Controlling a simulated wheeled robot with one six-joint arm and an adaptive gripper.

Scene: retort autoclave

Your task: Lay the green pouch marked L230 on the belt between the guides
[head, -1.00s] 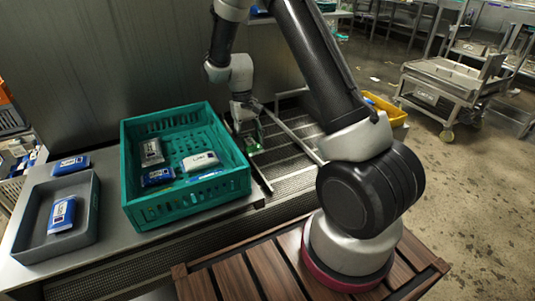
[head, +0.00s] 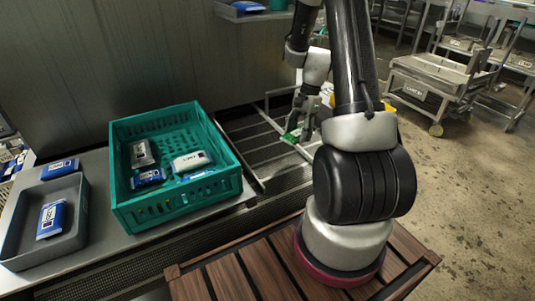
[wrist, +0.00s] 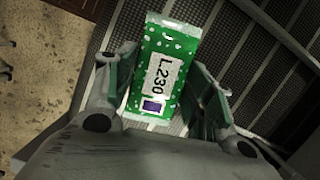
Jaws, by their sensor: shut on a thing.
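The green pouch marked L230 (wrist: 165,65) fills the middle of the wrist view, its white label and dark square facing the camera. My gripper (wrist: 162,85) is shut on it, with a finger at each side. In the head view the pouch (head: 290,138) is a small green patch below my gripper (head: 301,128), partly hidden by the fingers. It is over the right part of the belt (head: 258,147), close to the right guide bar (head: 275,122). The left guide (head: 240,155) runs beside the crate. I cannot tell whether the pouch touches the belt.
A teal crate (head: 218,188) with several white, grey and blue pouches stands left of the belt. A grey tray (head: 78,225) holds a blue pouch, and another blue pouch (head: 60,169) lies behind it. The belt's middle looks clear.

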